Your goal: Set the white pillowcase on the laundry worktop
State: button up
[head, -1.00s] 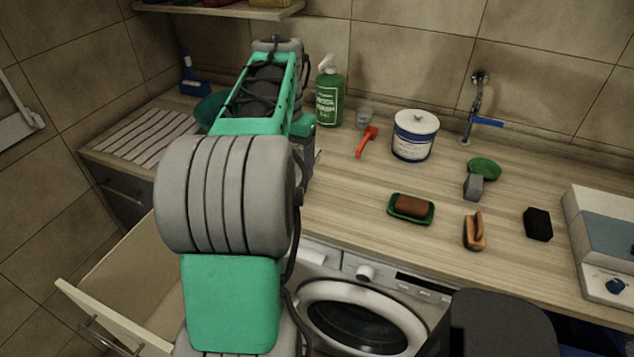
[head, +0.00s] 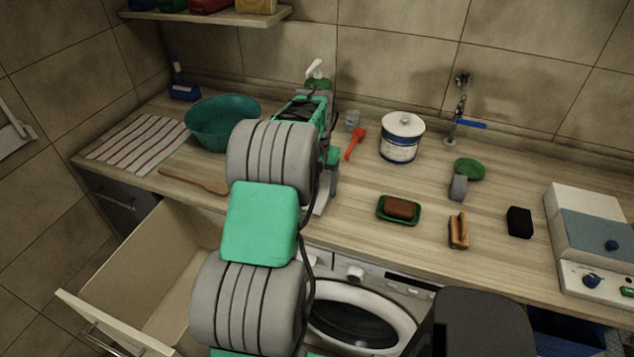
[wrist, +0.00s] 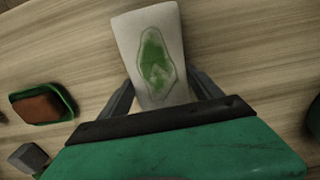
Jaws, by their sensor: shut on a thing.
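The white pillowcase (wrist: 125,32) shows in the wrist view as a flat pale piece with a green patch on it. My gripper (wrist: 165,88) is shut on it, one finger at each side. In the head view my arm hides most of the gripper, and a pale strip (head: 322,198) beside the arm appears to be part of the pillowcase. The laundry worktop (head: 360,228) is the wood-grain counter under it, also in the wrist view (wrist: 240,45). I cannot tell whether the pillowcase touches the worktop.
Right of my arm are a soap dish (head: 383,216), brush (head: 459,232), red tool (head: 354,143) and white tub (head: 400,150). To the left are a teal bowl (head: 222,130), wooden spoon (head: 190,178) and striped cloth (head: 135,145). An open drawer (head: 150,270) juts out below.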

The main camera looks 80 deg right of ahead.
jog(key=shift+f, duration=0.1)
jog(key=o, duration=1.6)
jog(key=shift+o, duration=0.2)
notch_tip(320, 180, up, 12)
jog(key=b, duration=0.2)
jog(key=w+a+r+n, duration=0.1)
jog(key=w+a+n, duration=0.1)
jog(key=w+a, duration=0.35)
jog(key=w+a+r+n, duration=0.2)
jog(key=w+a, duration=0.1)
jog(key=w, duration=0.6)
jog(key=w+a+n+t+h, duration=0.1)
jog(key=w+a+n, duration=0.2)
jog(key=w+a, duration=0.45)
jog(key=w+a+n, duration=0.3)
jog(key=w+a, duration=0.1)
jog(key=a, duration=0.6)
jog(key=s+a+f+n+t, duration=0.1)
jog(key=a+f+n, duration=0.1)
jog(key=a, duration=0.7)
jog(key=s+a+f+n+t, duration=0.1)
jog(key=a+n, duration=0.3)
jog(key=a, duration=0.5)
jog(key=s+a+f+n+y, duration=0.1)
jog(key=a+f+n, duration=0.1)
jog(key=a, duration=0.8)
jog(key=shift+f+n+t, duration=0.35)
jog(key=shift+n+t, duration=0.05)
jog(key=shift+n, duration=0.2)
